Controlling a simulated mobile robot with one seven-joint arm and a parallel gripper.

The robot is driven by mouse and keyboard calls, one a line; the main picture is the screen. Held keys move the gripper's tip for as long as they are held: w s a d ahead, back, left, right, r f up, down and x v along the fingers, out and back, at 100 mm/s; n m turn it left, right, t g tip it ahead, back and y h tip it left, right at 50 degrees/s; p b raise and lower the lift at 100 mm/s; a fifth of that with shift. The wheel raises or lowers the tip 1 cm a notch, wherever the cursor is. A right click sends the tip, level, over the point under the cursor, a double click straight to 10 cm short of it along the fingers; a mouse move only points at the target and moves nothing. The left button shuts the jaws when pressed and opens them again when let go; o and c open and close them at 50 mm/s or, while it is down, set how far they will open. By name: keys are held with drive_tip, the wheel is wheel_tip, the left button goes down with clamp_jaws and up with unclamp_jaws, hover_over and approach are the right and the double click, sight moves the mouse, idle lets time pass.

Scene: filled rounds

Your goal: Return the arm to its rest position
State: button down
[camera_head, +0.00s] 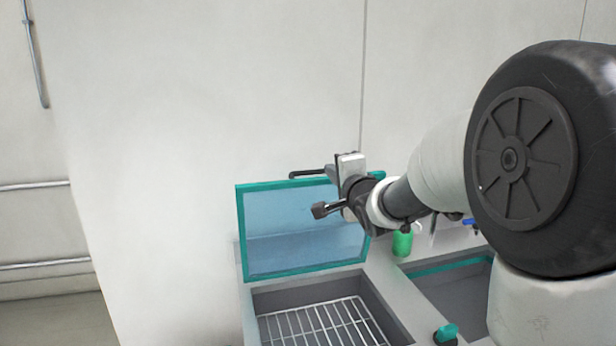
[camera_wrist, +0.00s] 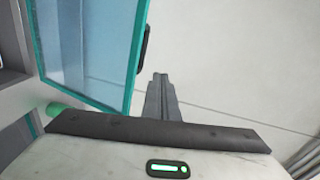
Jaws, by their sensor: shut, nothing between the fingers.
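My arm reaches in from the right in the head view, its large black joint filling the right side. My gripper (camera_head: 318,210) is in front of the raised clear lid, pointing left. In the wrist view its two fingers (camera_wrist: 160,80) are together with nothing between them. The teal-framed lid (camera_head: 290,240) stands upright and open; it also shows at the upper left of the wrist view (camera_wrist: 85,45). A black handle (camera_head: 308,173) is at the lid's top edge. The gripper hides part of the lid's right side.
Below the lid is an open grey compartment with a wire rack (camera_head: 318,325). A green bottle (camera_head: 402,243) stands behind, right of the lid. A second teal-edged basin (camera_head: 455,285) lies under my arm. A teal-topped knob (camera_head: 446,333) is at the front. The left is plain wall.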

drive_tip(key=s+f+n+g+h, duration=0.1)
drive_tip(key=s+f+n+g, duration=0.2)
drive_tip(key=s, duration=1)
drive_tip(key=s+d+f+n+g+p, duration=0.1)
drive_tip(key=s+f+n+g, duration=0.2)
drive_tip(key=s+n, duration=0.4)
drive_tip(key=s+d+f+n+g+h+p, duration=0.1)
drive_tip(key=s+f+n+g, duration=0.2)
drive_tip(key=s, duration=1.6)
drive_tip(key=shift+s+f+n+g+h, duration=0.3)
drive_tip(key=shift+f+n+g, duration=0.1)
drive_tip(key=shift+n+g, duration=0.7)
